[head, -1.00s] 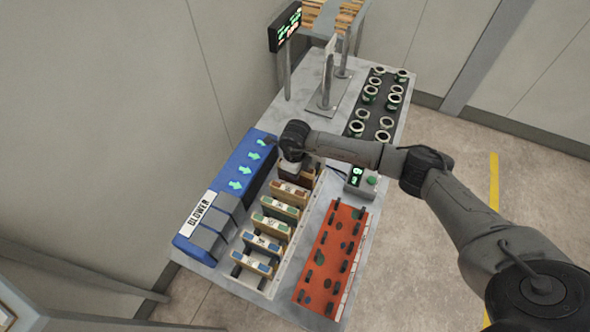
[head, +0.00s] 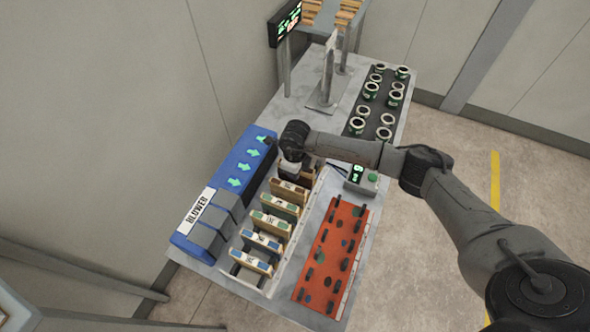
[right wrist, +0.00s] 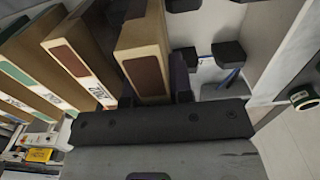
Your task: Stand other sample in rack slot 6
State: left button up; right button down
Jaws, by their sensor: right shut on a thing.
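My right gripper (head: 297,168) is over the far end of the sample rack (head: 301,240) in the head view. In the right wrist view the gripper (right wrist: 154,98) is shut on a tan sample block with a dark red patch (right wrist: 147,72), which stands upright between the fingers. Its lower end is hidden, so I cannot tell whether it is seated. Another red-patched sample (right wrist: 70,62) stands beside it, also seen in the head view (head: 289,192). Green-patched (head: 272,221) and blue-patched samples (head: 261,242) stand in the nearer slots. My left gripper is not in view.
A blue blower (head: 236,175) runs along the rack's left side. An orange perforated tray (head: 335,250) lies to its right. A control box with a green button (head: 362,180) is close to my right arm. Ring-topped cups (head: 370,90) stand on a dark mat behind.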

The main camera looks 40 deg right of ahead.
jog(key=shift+f+b, duration=0.85)
jog(key=shift+f, duration=0.3)
jog(key=c, duration=0.9)
grip_release()
jog(key=o, duration=0.4)
jog(key=shift+r, duration=0.15)
notch_tip(320, 180, up, 8)
jog(key=p, duration=0.5)
jog(key=shift+p, duration=0.35)
